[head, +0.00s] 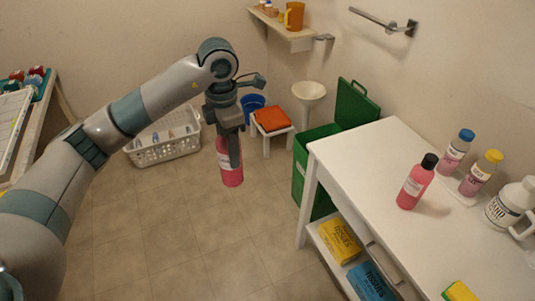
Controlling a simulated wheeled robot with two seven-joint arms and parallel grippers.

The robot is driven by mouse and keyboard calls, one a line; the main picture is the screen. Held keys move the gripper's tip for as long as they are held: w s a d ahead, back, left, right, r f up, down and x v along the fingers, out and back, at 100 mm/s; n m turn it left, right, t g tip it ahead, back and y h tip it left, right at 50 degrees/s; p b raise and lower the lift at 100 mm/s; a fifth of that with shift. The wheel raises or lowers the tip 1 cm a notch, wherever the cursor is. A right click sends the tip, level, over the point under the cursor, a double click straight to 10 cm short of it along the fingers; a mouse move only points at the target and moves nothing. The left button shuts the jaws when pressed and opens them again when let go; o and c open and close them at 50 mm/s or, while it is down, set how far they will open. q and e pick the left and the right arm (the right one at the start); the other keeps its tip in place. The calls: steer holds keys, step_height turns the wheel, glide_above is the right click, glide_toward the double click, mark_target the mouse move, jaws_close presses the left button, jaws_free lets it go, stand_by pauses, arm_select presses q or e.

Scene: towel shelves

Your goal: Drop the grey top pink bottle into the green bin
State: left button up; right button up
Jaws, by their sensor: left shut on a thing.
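My left gripper (233,152) points down and is shut on a pink bottle (231,177), holding it upright in the air above the tiled floor. The fingers cover the bottle's upper part, so its cap colour cannot be told. The green bin (301,174) stands on the floor right of the bottle, partly hidden behind the white table. Its green lid (356,104) is raised at the back. My right gripper is not in view.
The white table (368,152) carries a black-capped pink bottle (415,183), blue-capped (454,153) and yellow-capped (478,175) bottles and a white jug (507,207). A white basket (160,151), a stool with orange cloth (271,119) and a blue bucket (252,103) stand behind.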

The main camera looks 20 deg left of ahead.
arm_select(q)
steer(key=s+d+f+m, duration=0.2)
steer(key=s+f+m, duration=0.6)
steer(key=m, duration=0.5)
steer(key=s+d+f+m, duration=0.2)
steer(key=s+f+m, duration=0.6)
steer(key=m, duration=0.5)
steer(key=shift+f+m, duration=0.3)
steer(key=shift+f, duration=0.3)
steer(key=shift+d, duration=0.1)
